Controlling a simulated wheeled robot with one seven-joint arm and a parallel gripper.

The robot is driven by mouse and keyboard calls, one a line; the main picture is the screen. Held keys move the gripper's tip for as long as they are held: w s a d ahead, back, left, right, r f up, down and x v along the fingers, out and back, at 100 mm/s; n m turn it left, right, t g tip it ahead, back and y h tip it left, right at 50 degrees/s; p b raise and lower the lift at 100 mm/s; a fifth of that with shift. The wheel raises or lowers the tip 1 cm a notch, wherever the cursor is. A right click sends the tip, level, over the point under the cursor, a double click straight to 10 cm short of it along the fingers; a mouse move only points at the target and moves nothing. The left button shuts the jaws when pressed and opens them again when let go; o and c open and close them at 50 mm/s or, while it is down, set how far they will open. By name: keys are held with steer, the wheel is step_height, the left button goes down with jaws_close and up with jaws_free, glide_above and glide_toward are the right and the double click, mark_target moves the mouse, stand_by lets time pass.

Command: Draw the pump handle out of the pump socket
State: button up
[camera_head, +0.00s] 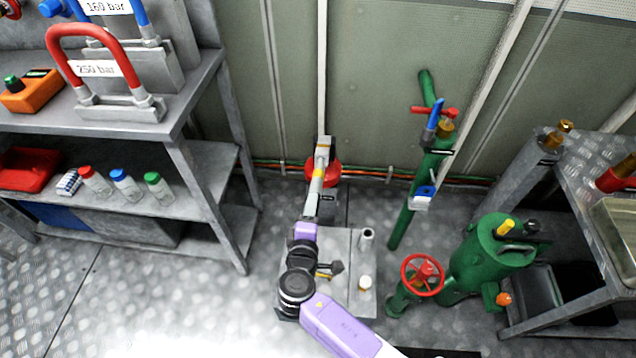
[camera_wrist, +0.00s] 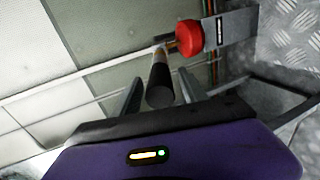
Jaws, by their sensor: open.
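The pump handle shows in the wrist view as a rod with a black grip (camera_wrist: 160,84), its near end facing me. Its far end runs back to a fitting beside a round red part (camera_wrist: 188,38); I cannot clearly make out the pump socket or how deep the rod sits in it. My gripper (camera_wrist: 158,88) is open, with one finger on each side of the grip; contact is not clear. In the head view my gripper (camera_head: 311,206) points up the picture toward the red part (camera_head: 333,172), in line with the narrow handle (camera_head: 318,178).
A grey shelf bench (camera_head: 180,125) with bottles stands at left. A grey tank (camera_head: 350,262) with a short upright tube (camera_head: 366,236) lies beside my arm. Green pipework (camera_head: 408,205), a red handwheel (camera_head: 423,275) and a green vessel (camera_head: 485,262) stand at right.

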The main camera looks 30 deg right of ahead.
jaws_close()
steer(key=shift+r, duration=0.1)
steer(key=p+v, duration=0.2)
steer(key=v, duration=0.5)
steer(key=shift+p, duration=0.3)
stand_by(1.7)
steer(key=shift+s+a, duration=0.3)
steer(key=shift+p+v, duration=0.45)
steer(key=shift+v, duration=0.7)
steer(key=shift+p+v, duration=0.6)
steer(key=shift+v, duration=1.3)
steer(key=shift+r, duration=0.1)
